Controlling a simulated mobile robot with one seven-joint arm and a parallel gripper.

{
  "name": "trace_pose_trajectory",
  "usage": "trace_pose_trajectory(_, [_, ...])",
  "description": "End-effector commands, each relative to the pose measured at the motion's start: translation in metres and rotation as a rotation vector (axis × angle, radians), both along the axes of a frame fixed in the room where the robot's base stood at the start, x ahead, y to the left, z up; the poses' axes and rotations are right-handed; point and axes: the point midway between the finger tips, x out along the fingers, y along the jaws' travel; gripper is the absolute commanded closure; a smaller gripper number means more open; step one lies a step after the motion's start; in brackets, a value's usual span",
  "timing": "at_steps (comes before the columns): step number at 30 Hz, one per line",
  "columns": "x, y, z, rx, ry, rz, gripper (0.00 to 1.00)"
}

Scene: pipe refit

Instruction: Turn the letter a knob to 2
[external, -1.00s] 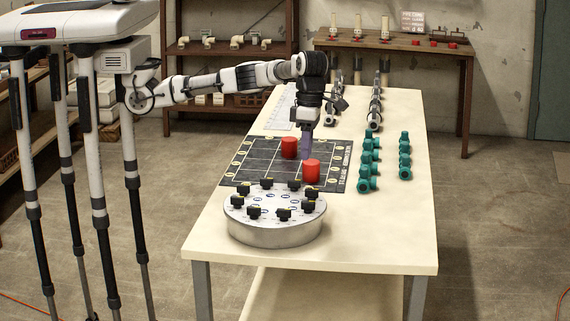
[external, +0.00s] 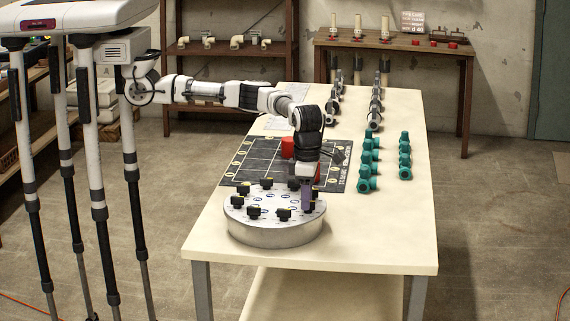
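A round silver drum (external: 275,233) with several black knobs around its top stands on the near part of the cream table. The knobs carry small yellow marks. Their letters and number settings are too small to read, so I cannot tell which one is the letter a knob. My gripper (external: 307,207) points down at the right side of the drum top, at the black knob (external: 312,204) there. Its purple-grey fingers overlap that knob in view. Whether they are closed on it or only beside it cannot be made out.
A dark grid mat (external: 240,165) lies behind the drum, with a red cylinder (external: 288,147) on it; another is mostly hidden behind my gripper. Teal fittings (external: 405,157) stand in rows at the right. The table's front right (external: 385,235) is clear.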

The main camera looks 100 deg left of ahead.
Motion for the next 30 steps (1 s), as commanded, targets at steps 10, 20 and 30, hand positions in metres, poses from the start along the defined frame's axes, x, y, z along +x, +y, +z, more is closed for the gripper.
trace_pose_trajectory(10, [0.0000, 0.0000, -0.0058, -0.001, 0.000, 0.000, 0.67])
trace_pose_trajectory(20, [0.0001, 0.0000, -0.0053, -0.001, 0.000, 0.000, 1.00])
trace_pose_trajectory(30, [0.0004, 0.0003, -0.0049, -0.001, -0.001, -0.038, 1.00])
